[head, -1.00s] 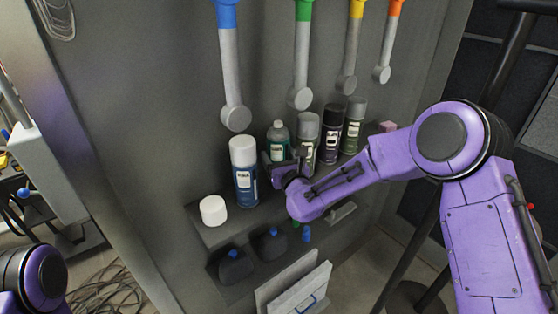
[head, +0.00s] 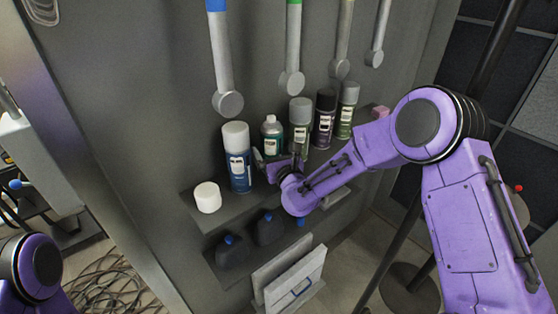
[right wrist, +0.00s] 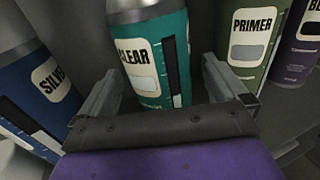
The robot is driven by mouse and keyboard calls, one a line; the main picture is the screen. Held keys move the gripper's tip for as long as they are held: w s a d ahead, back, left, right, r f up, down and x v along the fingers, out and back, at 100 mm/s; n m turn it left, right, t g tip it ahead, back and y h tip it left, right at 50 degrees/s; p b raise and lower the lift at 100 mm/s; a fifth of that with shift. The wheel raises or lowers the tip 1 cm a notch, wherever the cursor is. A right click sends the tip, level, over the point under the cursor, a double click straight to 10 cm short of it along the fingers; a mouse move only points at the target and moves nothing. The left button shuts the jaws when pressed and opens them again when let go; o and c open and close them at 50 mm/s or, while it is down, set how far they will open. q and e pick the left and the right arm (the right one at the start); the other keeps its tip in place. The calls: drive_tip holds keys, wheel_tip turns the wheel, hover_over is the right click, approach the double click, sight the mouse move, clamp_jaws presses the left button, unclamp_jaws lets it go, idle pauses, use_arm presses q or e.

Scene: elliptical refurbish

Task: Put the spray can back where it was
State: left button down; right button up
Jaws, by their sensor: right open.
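A teal spray can labelled CLEAR (head: 271,136) stands upright on the shelf (head: 225,215) in a row of cans. My right gripper (head: 277,162) is open in front of it, at its lower part. In the right wrist view the CLEAR can (right wrist: 158,55) shows between the spread fingers of the right gripper (right wrist: 163,85), with a gap on each side. The can's base is hidden by the gripper. My left gripper is out of view; only part of my left arm shows at the lower left.
A blue SILVER can (head: 238,170) stands close on the left, a green PRIMER can (head: 300,138) on the right. A black-purple can (head: 324,125) and another green can (head: 347,112) stand farther right. A white cylinder (head: 207,197) is at the left end. Dark bottles (head: 232,255) stand below.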

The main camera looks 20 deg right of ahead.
drive_tip(key=s+b, duration=0.4)
drive_tip(key=s, duration=0.7)
drive_tip(key=shift+s+d, duration=0.15)
drive_tip(key=shift+d, duration=0.05)
